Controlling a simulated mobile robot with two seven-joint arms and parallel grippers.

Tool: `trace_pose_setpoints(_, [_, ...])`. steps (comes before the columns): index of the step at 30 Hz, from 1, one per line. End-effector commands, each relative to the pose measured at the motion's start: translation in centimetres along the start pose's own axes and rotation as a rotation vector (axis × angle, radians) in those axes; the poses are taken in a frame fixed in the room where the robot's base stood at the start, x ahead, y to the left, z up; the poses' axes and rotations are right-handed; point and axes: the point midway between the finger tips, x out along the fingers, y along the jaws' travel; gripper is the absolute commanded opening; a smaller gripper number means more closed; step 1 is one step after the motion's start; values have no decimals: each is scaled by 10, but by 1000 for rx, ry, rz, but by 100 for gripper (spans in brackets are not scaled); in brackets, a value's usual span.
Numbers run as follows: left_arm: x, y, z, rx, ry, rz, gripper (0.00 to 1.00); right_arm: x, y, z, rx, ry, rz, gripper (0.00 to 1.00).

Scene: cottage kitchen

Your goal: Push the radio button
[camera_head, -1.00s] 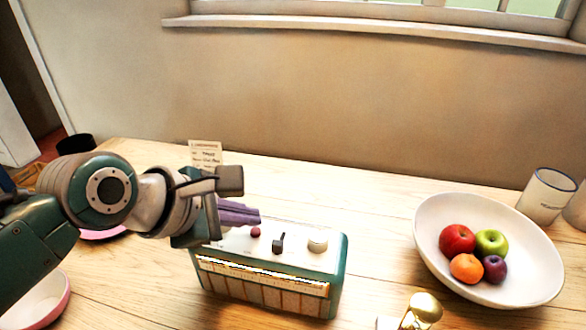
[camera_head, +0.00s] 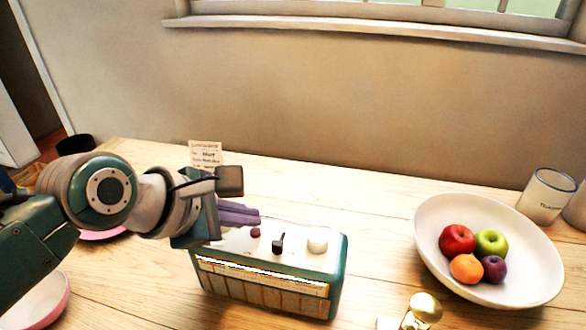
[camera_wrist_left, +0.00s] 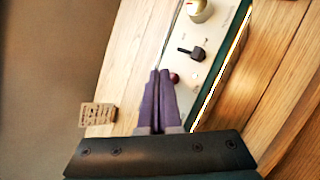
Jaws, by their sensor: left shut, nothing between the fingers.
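The radio (camera_head: 262,285) is a teal box with a white top, standing on the wooden table. On its top are a small dark red button (camera_head: 255,232), a dark lever switch (camera_head: 279,243) and a cream knob (camera_head: 317,244). My left gripper (camera_head: 256,216) is shut and empty, its purple fingers reaching over the radio's back left part, close to the red button. In the left wrist view the fingertips (camera_wrist_left: 160,73) lie just beside the red button (camera_wrist_left: 174,78). I cannot tell whether they touch it. My right gripper is out of view.
A white bowl (camera_head: 430,222) of fruit stands at the right, with a white mug (camera_head: 546,196) behind it. A small card (camera_head: 206,153) stands behind my gripper. A brass object (camera_head: 424,308) is at the front edge. Table between radio and bowl is clear.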

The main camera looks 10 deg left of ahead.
Motion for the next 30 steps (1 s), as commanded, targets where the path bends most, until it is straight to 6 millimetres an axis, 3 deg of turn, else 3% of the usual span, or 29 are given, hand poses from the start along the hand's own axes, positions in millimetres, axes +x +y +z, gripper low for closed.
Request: trace_pose_setpoints(30, [6, -5, -5, 0, 0, 0, 0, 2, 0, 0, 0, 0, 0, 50])
